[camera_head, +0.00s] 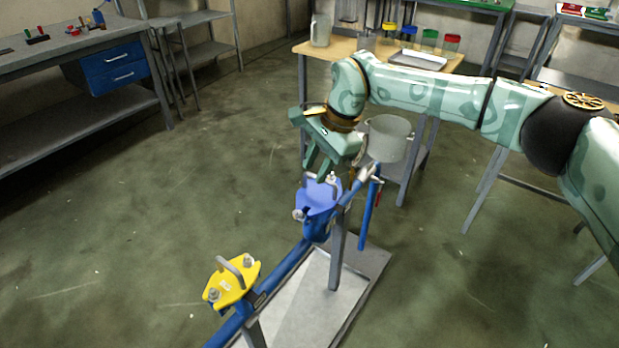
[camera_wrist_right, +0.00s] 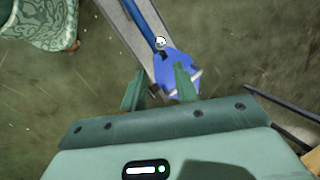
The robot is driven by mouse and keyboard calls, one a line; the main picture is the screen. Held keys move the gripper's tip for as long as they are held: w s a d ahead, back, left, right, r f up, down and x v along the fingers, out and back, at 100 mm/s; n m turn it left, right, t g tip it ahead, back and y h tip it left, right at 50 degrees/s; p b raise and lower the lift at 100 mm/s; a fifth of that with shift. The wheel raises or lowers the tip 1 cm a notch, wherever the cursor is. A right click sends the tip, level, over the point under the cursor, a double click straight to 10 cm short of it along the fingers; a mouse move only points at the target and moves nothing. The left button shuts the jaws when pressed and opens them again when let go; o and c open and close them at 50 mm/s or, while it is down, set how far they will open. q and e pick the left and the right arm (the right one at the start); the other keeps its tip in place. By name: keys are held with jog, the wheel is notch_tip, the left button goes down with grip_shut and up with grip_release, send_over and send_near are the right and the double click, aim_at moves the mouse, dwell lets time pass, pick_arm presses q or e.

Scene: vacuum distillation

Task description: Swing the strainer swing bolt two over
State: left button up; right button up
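A strainer with a blue cover (camera_head: 318,196) stands on the blue pipe; the cover also shows in the wrist view (camera_wrist_right: 173,62). One swing bolt (camera_head: 298,214) is at its left front edge. Another bolt (camera_head: 333,178) is at its back right, close to my gripper. Which of them is bolt two I cannot tell. My right gripper (camera_head: 318,170) is just above the back of the blue cover, pointing down. In the wrist view its fingers (camera_wrist_right: 158,82) are apart, with the cover's edge seen between and beyond them. No held object shows. My left gripper is out of view.
A second strainer with a yellow cover (camera_head: 232,283) and a grey handle stands nearer on the same pipe. A blue lever (camera_head: 369,215) hangs right of the blue strainer. A grey bucket (camera_head: 389,138) is behind my gripper. The floor to the left is free.

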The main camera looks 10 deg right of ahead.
jog(key=shift+d+r, duration=0.1)
jog(key=shift+r, duration=0.1)
